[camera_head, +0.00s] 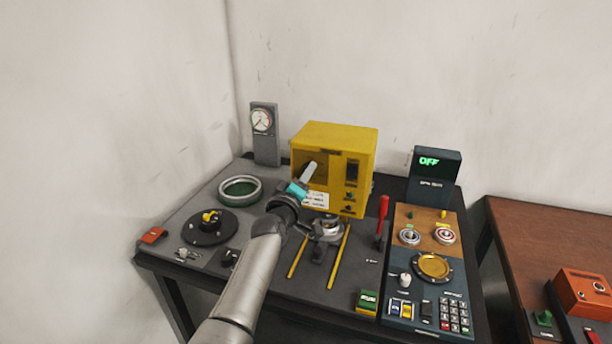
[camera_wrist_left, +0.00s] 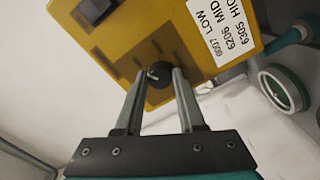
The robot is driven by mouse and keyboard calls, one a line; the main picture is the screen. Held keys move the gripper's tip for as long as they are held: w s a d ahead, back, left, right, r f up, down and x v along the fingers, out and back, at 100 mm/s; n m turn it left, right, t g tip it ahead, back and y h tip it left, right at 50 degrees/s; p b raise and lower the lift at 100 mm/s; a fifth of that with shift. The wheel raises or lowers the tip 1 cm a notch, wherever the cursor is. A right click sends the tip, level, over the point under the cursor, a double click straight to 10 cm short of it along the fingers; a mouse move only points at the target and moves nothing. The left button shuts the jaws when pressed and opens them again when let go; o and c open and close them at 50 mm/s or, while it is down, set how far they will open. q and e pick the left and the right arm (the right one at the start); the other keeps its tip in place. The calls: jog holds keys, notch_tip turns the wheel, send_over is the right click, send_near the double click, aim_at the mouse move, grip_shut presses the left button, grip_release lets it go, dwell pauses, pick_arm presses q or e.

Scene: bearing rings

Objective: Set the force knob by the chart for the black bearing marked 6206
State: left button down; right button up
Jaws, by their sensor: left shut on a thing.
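A yellow press housing (camera_head: 340,136) stands at the back of the dark table. In the left wrist view, its face (camera_wrist_left: 135,30) carries a black force knob (camera_wrist_left: 158,73) with a small pale mark. The white chart (camera_wrist_left: 228,30) beside it reads 6007 LOW, 6206 MID and 6305 with a word cut off at the edge. My left gripper (camera_wrist_left: 157,75) is shut on the knob. In the head view, my left gripper (camera_head: 309,172) is at the housing's left front and hides the knob. No black bearing marked 6206 can be made out. My right gripper is not in view.
A dial gauge (camera_head: 262,121) stands behind left. A large green-lined ring (camera_head: 240,188) and a black turntable (camera_head: 209,226) lie left. A red lever (camera_head: 382,212), two round parts (camera_head: 410,236) (camera_head: 445,236), a gold dish (camera_head: 433,266) and a keypad (camera_head: 454,313) are right. The display (camera_head: 430,161) reads OFF.

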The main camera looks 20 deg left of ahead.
pick_arm(q)
jog(key=c, duration=0.5)
grip_release()
jog(key=shift+s, duration=0.1)
jog(key=shift+s+a+p, duration=0.15)
jog(key=shift+s+p, duration=0.65)
jog(key=shift+s, duration=3)
jog(key=shift+s+a+p, duration=0.1)
jog(key=shift+s+p, duration=0.65)
jog(key=shift+s, duration=3)
